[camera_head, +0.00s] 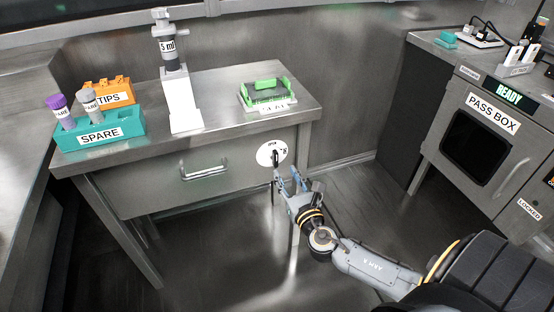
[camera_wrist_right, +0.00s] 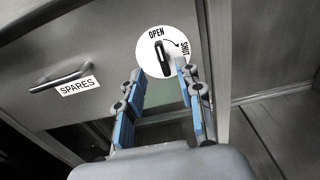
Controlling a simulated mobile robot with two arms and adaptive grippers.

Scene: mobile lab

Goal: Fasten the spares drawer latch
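The spares drawer (camera_head: 150,185) sits under the bench top, its front looking flush. The wrist view shows its SPARES label (camera_wrist_right: 77,86) and bar handle (camera_wrist_right: 62,76). To the right of the drawer handle is a white latch disc (camera_head: 265,155) marked OPEN and SHUT. Its black latch lever (camera_wrist_right: 163,58) points up towards OPEN, with a curved arrow leading right to SHUT. My right gripper (camera_head: 285,176) is open in front of the disc. In the wrist view its fingertips (camera_wrist_right: 160,70) lie either side of the lever's lower part; contact cannot be told. My left gripper is not in view.
On the bench (camera_head: 225,95) stand a teal SPARE rack (camera_head: 128,127), an orange tips box (camera_head: 122,85), a pipette stand (camera_head: 183,105) and a green-framed tray (camera_head: 266,94). A pass box (camera_head: 480,140) stands at the right. The floor in front of the drawer is clear.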

